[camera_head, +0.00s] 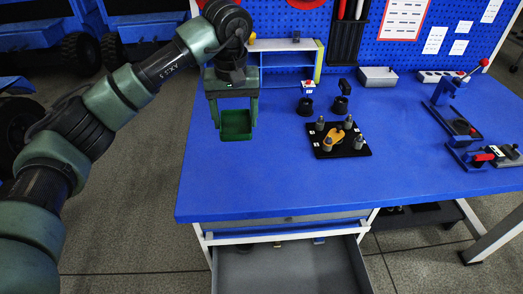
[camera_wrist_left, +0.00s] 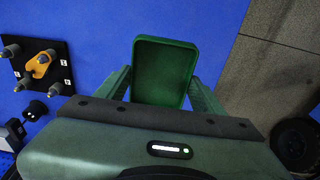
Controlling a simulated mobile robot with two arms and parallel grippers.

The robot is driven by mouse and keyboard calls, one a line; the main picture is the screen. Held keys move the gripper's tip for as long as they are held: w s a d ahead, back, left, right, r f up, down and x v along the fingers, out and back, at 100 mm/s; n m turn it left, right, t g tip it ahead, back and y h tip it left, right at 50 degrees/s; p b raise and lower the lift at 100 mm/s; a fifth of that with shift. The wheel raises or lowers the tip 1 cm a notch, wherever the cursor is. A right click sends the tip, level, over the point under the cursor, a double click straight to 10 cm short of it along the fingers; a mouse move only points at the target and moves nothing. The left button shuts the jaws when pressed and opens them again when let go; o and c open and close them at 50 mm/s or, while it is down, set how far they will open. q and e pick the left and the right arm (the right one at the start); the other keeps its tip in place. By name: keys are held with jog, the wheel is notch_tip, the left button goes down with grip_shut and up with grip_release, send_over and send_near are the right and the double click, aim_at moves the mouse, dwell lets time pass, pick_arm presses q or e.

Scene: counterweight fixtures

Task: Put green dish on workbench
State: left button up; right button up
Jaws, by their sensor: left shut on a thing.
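The green dish (camera_head: 236,124) is a shallow rectangular tray. My left gripper (camera_head: 234,108) is shut on it, with a finger on each side. In the left wrist view the dish (camera_wrist_left: 164,72) sits between the two fingers (camera_wrist_left: 162,88) over the blue surface. The blue workbench (camera_head: 260,185) spreads below and around the dish in the head view. The dish appears over the left part of the workbench; I cannot tell whether it touches the top. My right gripper is not in view.
A black plate (camera_head: 338,150) with several pegs and a yellow part stands right of the dish. Clamps (camera_head: 455,118) stand far right. An open drawer (camera_head: 290,265) juts out below the front edge. The front of the workbench is clear.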

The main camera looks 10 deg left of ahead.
aim_at(240, 173)
pick_arm(q)
notch_tip(240, 173, down, 16)
jog(key=shift+f+p, duration=0.2)
jog(key=shift+p, duration=0.65)
jog(key=shift+f, duration=0.25)
jog(key=shift+f+b, duration=0.2)
jog(key=shift+b, duration=0.1)
jog(key=o, duration=1.7)
jog(key=shift+c, duration=0.2)
jog(key=shift+r, duration=0.15)
